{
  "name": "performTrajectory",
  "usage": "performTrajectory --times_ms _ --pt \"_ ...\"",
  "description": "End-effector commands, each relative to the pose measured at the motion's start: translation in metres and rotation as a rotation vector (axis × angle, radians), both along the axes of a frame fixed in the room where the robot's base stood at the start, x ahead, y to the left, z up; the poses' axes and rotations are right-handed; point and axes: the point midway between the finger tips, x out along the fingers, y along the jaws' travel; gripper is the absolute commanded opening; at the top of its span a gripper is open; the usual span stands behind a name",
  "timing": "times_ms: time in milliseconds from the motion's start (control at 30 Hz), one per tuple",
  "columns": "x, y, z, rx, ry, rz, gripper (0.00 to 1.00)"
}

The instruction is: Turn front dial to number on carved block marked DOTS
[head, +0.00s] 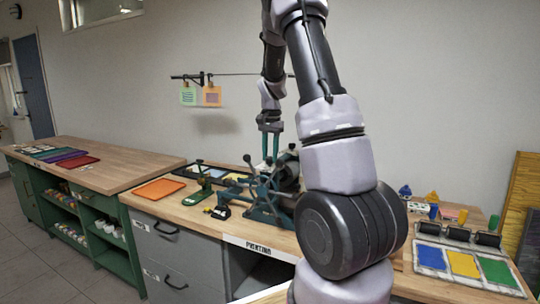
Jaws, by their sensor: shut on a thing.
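My gripper (269,152) points down over the dark green press (268,200) on the wooden counter, its fingers close together by the top of the press. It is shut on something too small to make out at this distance. The press has dark spoked handles and a grey roller, partly hidden behind my arm. I cannot make out the front dial or its numbers. No carved block marked DOTS can be read in this view.
An orange tray (159,189) lies left of a small green hand tool (198,190) on the counter. A palette with blue, yellow and green panels (463,263) lies at right. Two cards (200,96) hang on the wall. A wood-topped green cabinet (95,165) stands at left.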

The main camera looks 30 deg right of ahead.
Motion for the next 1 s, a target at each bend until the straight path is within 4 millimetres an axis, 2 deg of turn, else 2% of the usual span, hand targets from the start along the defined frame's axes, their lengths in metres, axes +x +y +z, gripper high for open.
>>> performTrajectory --times_ms 267,700,1000 --pt "0.0004 -0.0005 0.0006 0.0 -0.001 0.174 0.0" --pt "0.0008 -0.0009 0.0007 0.0 -0.001 0.559 0.0" --pt "0.0012 -0.0003 0.0005 0.0 -0.001 0.743 0.0"
